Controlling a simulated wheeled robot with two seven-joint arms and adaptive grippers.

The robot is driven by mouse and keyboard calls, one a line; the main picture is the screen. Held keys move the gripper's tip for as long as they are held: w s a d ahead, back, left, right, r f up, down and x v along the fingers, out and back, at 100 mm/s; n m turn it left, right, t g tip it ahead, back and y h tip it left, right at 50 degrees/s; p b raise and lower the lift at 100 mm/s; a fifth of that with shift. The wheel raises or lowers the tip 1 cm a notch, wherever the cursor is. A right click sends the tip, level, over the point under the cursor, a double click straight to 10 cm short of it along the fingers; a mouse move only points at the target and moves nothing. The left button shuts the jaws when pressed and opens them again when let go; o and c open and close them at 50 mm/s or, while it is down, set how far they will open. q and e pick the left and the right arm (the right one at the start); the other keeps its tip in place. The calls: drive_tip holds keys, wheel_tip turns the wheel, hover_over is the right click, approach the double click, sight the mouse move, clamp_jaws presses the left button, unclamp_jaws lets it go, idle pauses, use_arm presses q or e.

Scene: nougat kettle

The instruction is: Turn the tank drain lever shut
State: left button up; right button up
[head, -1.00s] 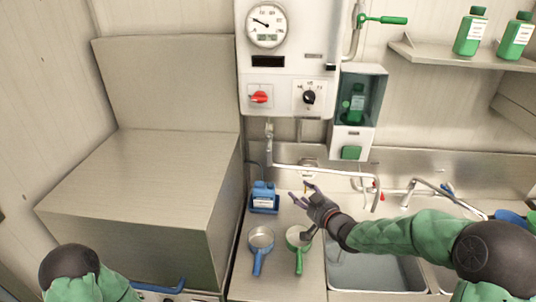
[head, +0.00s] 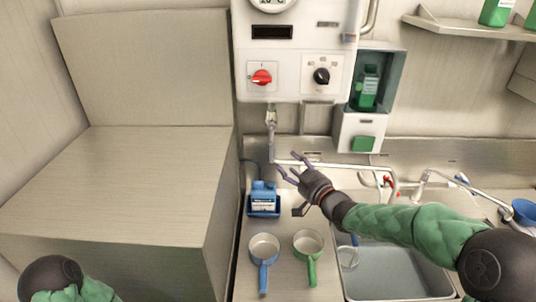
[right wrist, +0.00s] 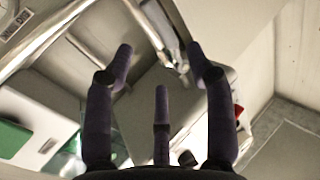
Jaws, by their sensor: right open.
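The white tank unit (head: 293,55) hangs on the wall, with a grey metal drain fitting (head: 271,118) below it. I cannot clearly tell the lever or its angle on this fitting. My right gripper (head: 288,170) is open and empty, below and slightly right of the fitting and apart from it in the head view. In the right wrist view its spread fingers (right wrist: 160,70) show, with metal pipework (right wrist: 170,45) beyond them. My left gripper is not in view; only part of my left arm shows at the lower left.
A white spout pipe (head: 335,167) runs right over the sink (head: 390,270). A blue canister (head: 263,198), a blue pan (head: 264,249) and a green pan (head: 308,245) stand on the counter. A red knob (head: 261,77) and a black knob (head: 321,76) are on the tank. A large metal box (head: 120,180) stands left.

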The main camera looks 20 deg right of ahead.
sight(273, 150)
drive_tip(key=x, duration=1)
drive_tip(key=shift+w+r, duration=0.1)
drive_tip(key=shift+w, duration=0.1)
clamp_jaws()
